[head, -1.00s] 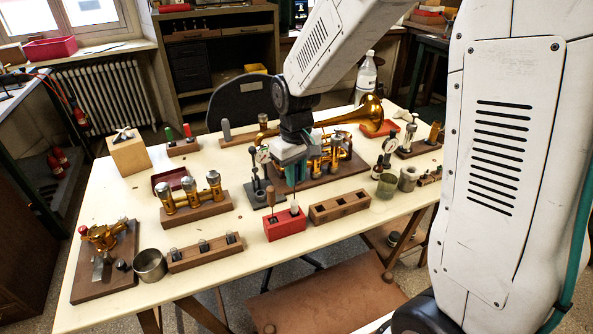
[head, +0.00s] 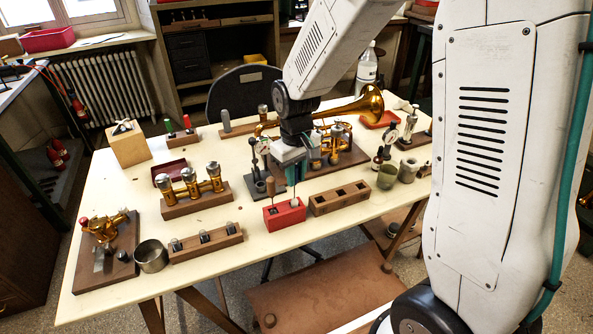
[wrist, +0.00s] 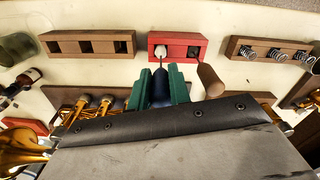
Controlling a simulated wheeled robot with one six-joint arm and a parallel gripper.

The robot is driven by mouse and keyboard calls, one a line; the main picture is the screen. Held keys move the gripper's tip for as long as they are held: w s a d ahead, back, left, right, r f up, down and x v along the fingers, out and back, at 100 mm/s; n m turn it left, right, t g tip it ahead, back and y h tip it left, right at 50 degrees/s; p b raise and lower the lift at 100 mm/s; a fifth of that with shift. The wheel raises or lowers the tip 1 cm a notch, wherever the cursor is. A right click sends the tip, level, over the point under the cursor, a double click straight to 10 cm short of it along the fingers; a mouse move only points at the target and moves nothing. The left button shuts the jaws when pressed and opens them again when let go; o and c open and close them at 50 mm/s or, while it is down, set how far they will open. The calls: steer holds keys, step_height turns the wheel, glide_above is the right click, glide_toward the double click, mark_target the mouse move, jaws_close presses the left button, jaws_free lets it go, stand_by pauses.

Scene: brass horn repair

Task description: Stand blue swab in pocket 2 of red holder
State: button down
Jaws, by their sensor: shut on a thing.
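The red holder (head: 285,216) stands near the front edge of the table, and it also shows in the wrist view (wrist: 187,38). My gripper (wrist: 160,88) has teal fingers shut on the dark blue handle of the blue swab (wrist: 158,86). In the head view my gripper (head: 292,172) is just above the holder. The swab points down, and its white tip is at the holder's pocket on the right in the head view. I cannot tell how far the tip is inside. A brown-handled tool (head: 269,188) stands in the other pocket.
A wooden block with square pockets (head: 340,198) is close to the right of the holder. A wooden rack with springs (head: 206,243) is to its left. A dark stand (head: 262,180) and the brass horn (head: 370,104) are behind. Bare tabletop lies in front.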

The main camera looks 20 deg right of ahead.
steer(key=shift+f, duration=0.9)
steer(key=c, duration=1.2)
jaws_free()
step_height(320, 180, up, 8)
steer(key=shift+f, duration=0.1)
